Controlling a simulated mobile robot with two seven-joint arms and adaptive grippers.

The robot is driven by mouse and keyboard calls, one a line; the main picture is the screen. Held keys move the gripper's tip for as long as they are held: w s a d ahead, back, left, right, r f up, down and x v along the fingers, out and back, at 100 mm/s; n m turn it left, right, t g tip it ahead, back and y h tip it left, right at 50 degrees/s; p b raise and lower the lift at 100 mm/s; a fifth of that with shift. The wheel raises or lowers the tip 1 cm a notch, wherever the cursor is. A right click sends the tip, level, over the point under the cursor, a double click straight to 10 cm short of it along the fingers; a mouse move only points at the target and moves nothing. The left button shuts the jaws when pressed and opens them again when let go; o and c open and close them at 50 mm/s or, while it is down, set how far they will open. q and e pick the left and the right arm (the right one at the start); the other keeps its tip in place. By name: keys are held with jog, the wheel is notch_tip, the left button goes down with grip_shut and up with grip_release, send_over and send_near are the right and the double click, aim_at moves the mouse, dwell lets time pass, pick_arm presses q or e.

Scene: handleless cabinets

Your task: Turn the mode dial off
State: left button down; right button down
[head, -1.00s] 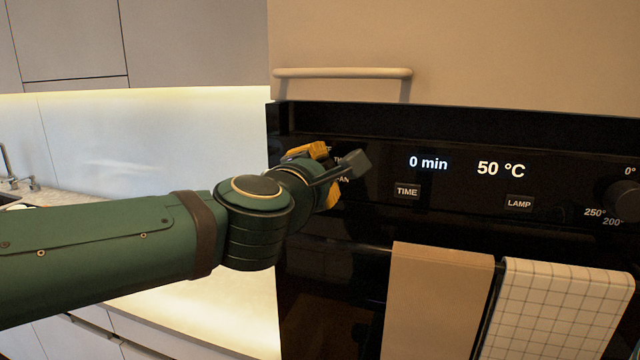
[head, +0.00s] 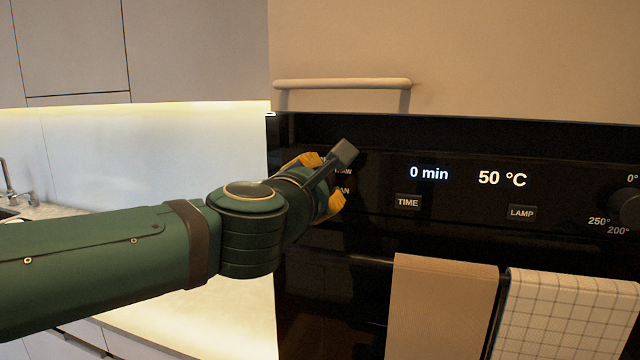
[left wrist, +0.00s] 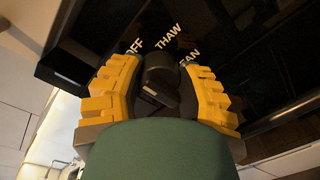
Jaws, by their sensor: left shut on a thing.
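The mode dial (left wrist: 160,72) is a black knob on the black oven panel, seen in the left wrist view between my yellow fingers. The printed words OFF, THAW and FAN stand around its far side. Its top lies near the gap between OFF and THAW; its exact setting is hard to tell. My left gripper (left wrist: 162,88) is shut on the dial, one finger on each side. In the head view my left gripper (head: 322,184) is at the panel's left end, and the dial is hidden behind it. My right gripper is not in view.
The panel has a display (head: 466,176) reading 0 min and 50 °C, a TIME button (head: 408,202), a LAMP button (head: 521,212) and a temperature dial (head: 627,206) at right. Two towels (head: 442,305) hang below. A cabinet handle (head: 342,84) juts out above.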

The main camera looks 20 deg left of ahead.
pick_arm(q)
jog(key=c, duration=0.5)
grip_release()
jog(key=shift+r, duration=0.2)
jog(key=shift+c, duration=0.2)
jog(key=shift+f, duration=0.1)
jog(key=shift+s, duration=0.1)
jog(key=s, duration=1.1)
jog(key=shift+s+a+r, duration=0.25)
jog(key=shift+s+a, duration=0.15)
